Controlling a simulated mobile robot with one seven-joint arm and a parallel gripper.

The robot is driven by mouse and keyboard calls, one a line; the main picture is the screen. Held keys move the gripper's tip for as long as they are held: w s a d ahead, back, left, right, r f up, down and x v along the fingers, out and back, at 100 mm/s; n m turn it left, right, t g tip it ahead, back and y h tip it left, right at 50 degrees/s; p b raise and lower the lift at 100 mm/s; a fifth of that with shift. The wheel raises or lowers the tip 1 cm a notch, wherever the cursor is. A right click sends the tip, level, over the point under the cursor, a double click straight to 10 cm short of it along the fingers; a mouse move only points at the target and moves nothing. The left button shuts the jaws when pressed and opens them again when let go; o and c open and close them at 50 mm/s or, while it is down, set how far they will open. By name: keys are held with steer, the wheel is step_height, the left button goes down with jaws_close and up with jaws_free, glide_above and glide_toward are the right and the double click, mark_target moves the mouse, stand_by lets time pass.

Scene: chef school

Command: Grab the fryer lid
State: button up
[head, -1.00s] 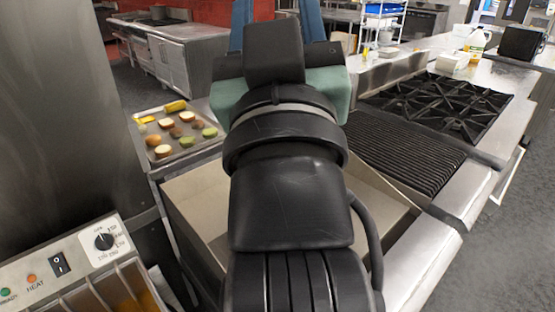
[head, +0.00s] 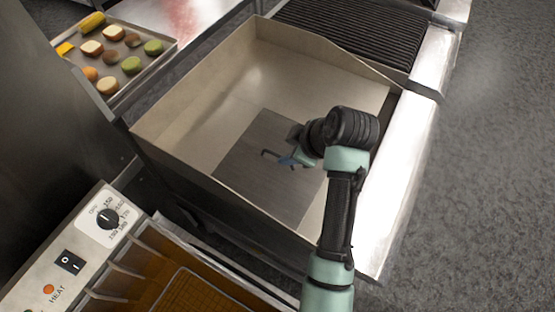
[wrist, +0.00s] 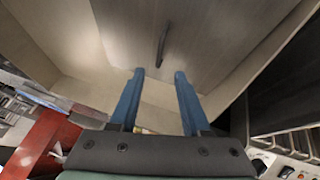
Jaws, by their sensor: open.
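The fryer lid (head: 252,185) is a flat grey-brown panel lying in the beige metal basin (head: 165,122). Its thin dark bar handle (head: 268,153) stands out from its upper part. In the wrist view the lid (wrist: 205,45) fills the top middle, with the handle (wrist: 163,40) upright in the picture. My gripper (head: 285,160) is over the lid, close to the handle. In the wrist view my gripper (wrist: 159,74) has its two blue fingers spread, with nothing between them. The handle lies just beyond the fingertips, roughly in line with the gap.
The basin walls surround the lid. A fryer (head: 165,255) with a control panel (head: 75,255) is at the lower left. A tray (head: 112,98) of several vegetables is at the upper left. A ribbed grill (head: 350,35) lies beyond the basin. Open floor (head: 490,170) is at the right.

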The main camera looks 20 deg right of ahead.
mark_target(278, 155)
steer(key=x, duration=0.3)
steer(key=shift+r, duration=0.1)
steer(key=shift+p+x, duration=0.4)
steer(key=shift+x, duration=2.3)
steer(key=shift+s+d, duration=0.1)
steer(key=shift+d, duration=0.1)
jaws_close()
